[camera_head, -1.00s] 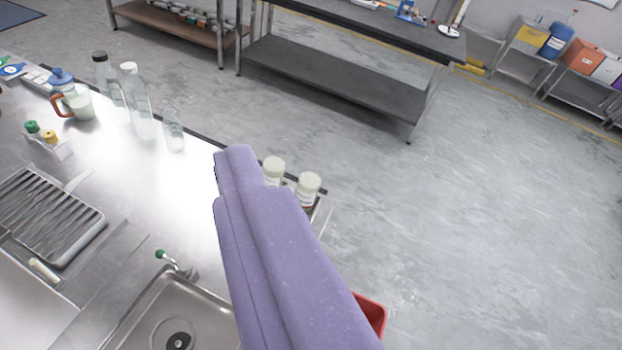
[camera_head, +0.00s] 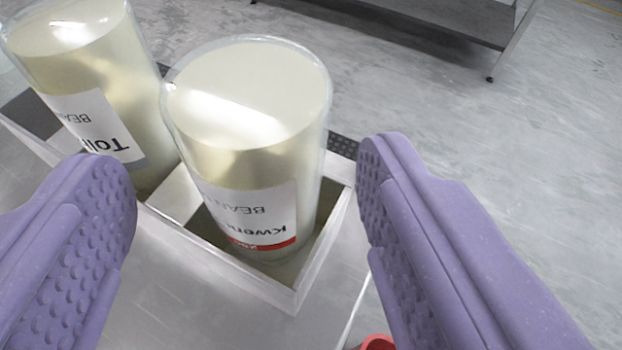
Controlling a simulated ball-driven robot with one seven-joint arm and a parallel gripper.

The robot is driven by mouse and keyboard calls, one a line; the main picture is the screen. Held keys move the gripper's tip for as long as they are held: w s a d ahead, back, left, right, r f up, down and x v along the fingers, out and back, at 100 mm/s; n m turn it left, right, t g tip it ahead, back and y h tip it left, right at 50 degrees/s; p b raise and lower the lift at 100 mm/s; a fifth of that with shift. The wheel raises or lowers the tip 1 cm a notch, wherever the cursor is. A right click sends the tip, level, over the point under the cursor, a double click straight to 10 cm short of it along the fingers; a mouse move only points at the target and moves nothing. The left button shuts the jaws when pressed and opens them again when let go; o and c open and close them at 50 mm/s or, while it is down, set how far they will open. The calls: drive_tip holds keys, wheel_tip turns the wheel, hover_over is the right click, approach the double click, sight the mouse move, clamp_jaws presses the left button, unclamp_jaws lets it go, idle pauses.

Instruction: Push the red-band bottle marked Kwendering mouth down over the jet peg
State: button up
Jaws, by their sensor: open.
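The red-band bottle marked "Kwen…" (camera_head: 250,150) stands in the right compartment of a pale divided tray (camera_head: 215,253). Its flat base faces up and its label, with a red band low down, reads upside down, so it is mouth down. Its lower end is hidden inside the tray. My gripper (camera_head: 245,190) is open, with purple padded fingers to the left and right of this bottle, and neither finger appears to touch it. The jet peg is not in view.
A second bottle marked "Toll…" (camera_head: 85,80) stands close by in the left compartment, near my left finger. Part of a red container (camera_head: 376,342) shows at the bottom. Open grey floor lies to the right, with a dark shelf (camera_head: 430,18) beyond.

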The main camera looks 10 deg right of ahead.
sight(255, 98)
drive_tip(key=b+x, duration=0.2)
drive_tip(key=x, duration=0.5)
drive_tip(key=shift+w+d, duration=0.1)
drive_tip(key=shift+w, duration=0.2)
drive_tip(key=shift+r, duration=0.15)
drive_tip(key=c, duration=0.7)
